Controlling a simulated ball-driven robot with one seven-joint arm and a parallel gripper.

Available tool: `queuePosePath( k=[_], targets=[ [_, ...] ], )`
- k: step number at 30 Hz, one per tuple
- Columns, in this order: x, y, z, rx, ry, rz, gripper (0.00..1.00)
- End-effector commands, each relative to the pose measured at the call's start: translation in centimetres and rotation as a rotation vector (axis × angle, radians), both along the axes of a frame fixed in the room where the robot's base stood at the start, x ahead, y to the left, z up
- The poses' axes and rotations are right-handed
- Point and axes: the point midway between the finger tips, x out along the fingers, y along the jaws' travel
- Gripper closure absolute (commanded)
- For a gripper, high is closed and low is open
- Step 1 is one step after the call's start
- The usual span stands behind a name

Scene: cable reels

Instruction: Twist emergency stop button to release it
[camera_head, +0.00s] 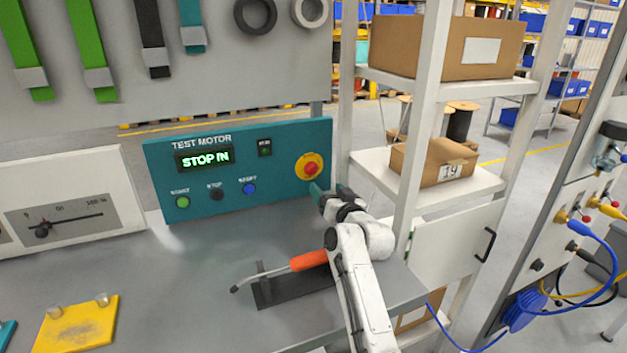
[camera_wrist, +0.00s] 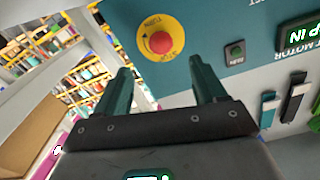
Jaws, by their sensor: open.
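The emergency stop button (camera_head: 310,168) is a red knob on a yellow round plate at the right end of the teal TEST MOTOR panel (camera_head: 222,187). In the wrist view the emergency stop button (camera_wrist: 160,42) appears upside down, beyond and above the fingertips. My gripper (camera_head: 318,189) is just below and slightly right of the button in the head view. Its two teal fingers also show in the wrist view (camera_wrist: 163,75), spread apart with nothing between them. The fingers look apart from the button. The panel display (camera_head: 205,159) reads "STOP IN".
A white shelf frame (camera_head: 423,110) with cardboard boxes stands close on the right. Green, black and blue buttons sit on the panel's left.

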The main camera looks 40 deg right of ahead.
Motion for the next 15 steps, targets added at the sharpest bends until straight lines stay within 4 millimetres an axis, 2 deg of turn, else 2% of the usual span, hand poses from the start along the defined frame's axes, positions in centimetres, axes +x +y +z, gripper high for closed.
queuePosePath(
  k=[5,15],
  targets=[
    [1.8,-0.5,0.2,0.001,0.000,0.000,0.30],
    [6.7,-1.9,0.2,0.002,-0.001,0.000,0.30]
  ],
)
